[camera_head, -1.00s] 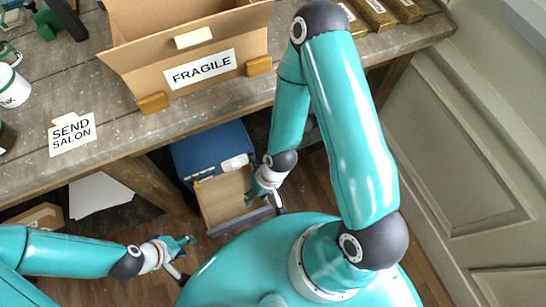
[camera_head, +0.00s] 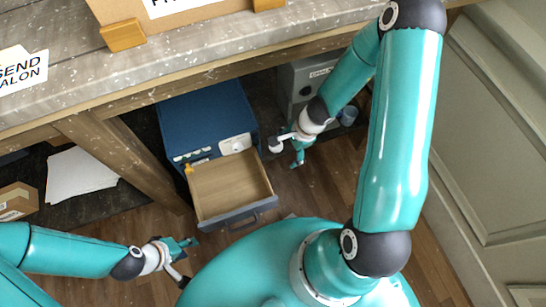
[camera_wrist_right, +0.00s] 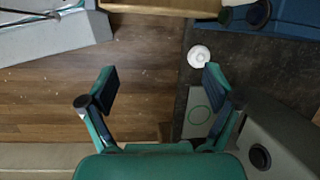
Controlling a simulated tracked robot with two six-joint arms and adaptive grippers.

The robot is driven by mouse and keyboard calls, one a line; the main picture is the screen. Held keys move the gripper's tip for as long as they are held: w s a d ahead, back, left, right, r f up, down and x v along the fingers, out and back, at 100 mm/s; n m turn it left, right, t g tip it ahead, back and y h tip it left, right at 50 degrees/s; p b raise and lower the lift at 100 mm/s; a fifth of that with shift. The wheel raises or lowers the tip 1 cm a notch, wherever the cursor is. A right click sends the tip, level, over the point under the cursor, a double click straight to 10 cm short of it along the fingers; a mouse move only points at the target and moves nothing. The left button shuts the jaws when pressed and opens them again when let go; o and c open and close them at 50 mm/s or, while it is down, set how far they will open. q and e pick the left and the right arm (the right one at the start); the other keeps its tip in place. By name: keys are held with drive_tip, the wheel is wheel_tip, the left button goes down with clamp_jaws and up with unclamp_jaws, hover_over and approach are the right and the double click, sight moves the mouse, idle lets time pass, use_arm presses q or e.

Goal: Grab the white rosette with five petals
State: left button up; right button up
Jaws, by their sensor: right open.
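A small round white thing with a lobed edge, apparently the white rosette (camera_wrist_right: 199,56), lies on the dark floor surface in the right wrist view. Its petals are too small to count. My right gripper (camera_wrist_right: 160,78) is open and empty, with the rosette just beyond its right fingertip, apart from it. In the head view my right gripper (camera_head: 297,152) hangs right of the open drawer; I cannot pick out the rosette there for certain. My left gripper (camera_head: 184,243) is at lower left, away from it; its opening is unclear.
A blue cabinet (camera_head: 204,112) with its empty drawer (camera_head: 232,185) pulled out stands under the table (camera_head: 190,60). A grey box (camera_head: 297,82) stands right of it. A grey piece with a green ring (camera_wrist_right: 198,108) lies near the rosette. Bare wooden floor (camera_wrist_right: 60,85) is left.

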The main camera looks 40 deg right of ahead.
drive_tip(key=w+d+f+m+t+b, duration=0.3)
drive_tip(key=w+d+f+m+b, duration=0.25)
drive_tip(key=d+m+b, duration=0.4)
drive_tip(key=shift+m, duration=0.45)
drive_tip(key=b+x, duration=0.6)
drive_tip(key=x, duration=0.5)
drive_tip(key=shift+f, duration=0.3)
drive_tip(key=b+x, duration=0.3)
drive_tip(key=x, duration=0.2)
drive_tip(key=shift+f, duration=0.15)
use_arm(q)
wheel_tip(320, 180, down, 22)
drive_tip(key=shift+r, duration=0.15)
use_arm(e)
drive_tip(key=shift+s, duration=0.1)
drive_tip(key=c, duration=1.2)
